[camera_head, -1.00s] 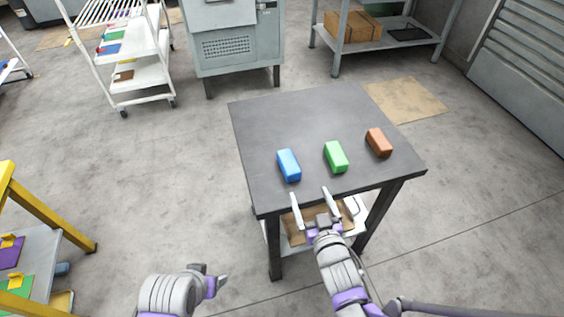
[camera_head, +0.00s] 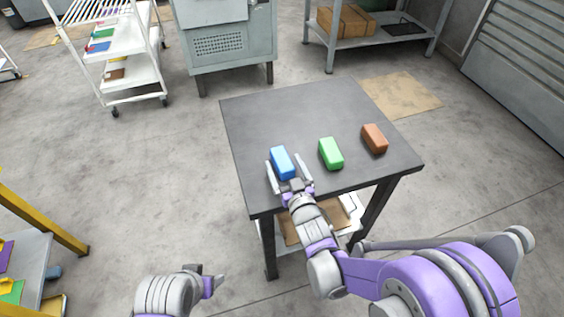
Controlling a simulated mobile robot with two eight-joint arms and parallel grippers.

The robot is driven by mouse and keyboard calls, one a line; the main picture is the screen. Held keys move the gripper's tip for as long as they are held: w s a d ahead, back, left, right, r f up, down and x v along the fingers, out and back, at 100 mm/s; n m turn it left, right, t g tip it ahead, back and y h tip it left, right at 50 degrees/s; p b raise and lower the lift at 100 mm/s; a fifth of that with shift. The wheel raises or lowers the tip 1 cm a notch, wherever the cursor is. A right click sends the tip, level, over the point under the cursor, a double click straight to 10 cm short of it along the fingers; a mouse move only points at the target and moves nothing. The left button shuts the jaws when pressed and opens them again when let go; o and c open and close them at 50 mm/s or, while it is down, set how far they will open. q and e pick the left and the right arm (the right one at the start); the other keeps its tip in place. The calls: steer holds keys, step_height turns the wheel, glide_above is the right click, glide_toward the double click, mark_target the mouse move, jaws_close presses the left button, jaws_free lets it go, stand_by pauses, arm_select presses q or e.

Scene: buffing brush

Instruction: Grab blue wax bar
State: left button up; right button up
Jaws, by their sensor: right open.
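The blue wax bar (camera_head: 282,160) lies on the dark grey table (camera_head: 270,110), the leftmost of three bars. My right gripper (camera_head: 287,168) is open at the table's near edge, with one finger on each side of the blue bar's near part. I cannot tell whether the fingers touch it. My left gripper (camera_head: 208,280) is low at the bottom of the view, away from the table; its fingers are too unclear to tell open from shut.
A green bar (camera_head: 331,154) lies just right of the blue one, and a brown bar (camera_head: 374,139) further right. The table's far half is clear. A yellow-framed stand (camera_head: 45,222) is at the left; a white rack (camera_head: 130,75) and grey machine (camera_head: 225,40) stand behind.

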steer(key=shift+w+a, duration=0.1)
steer(key=shift+w, duration=0.2)
jaws_close()
stand_by(0.4)
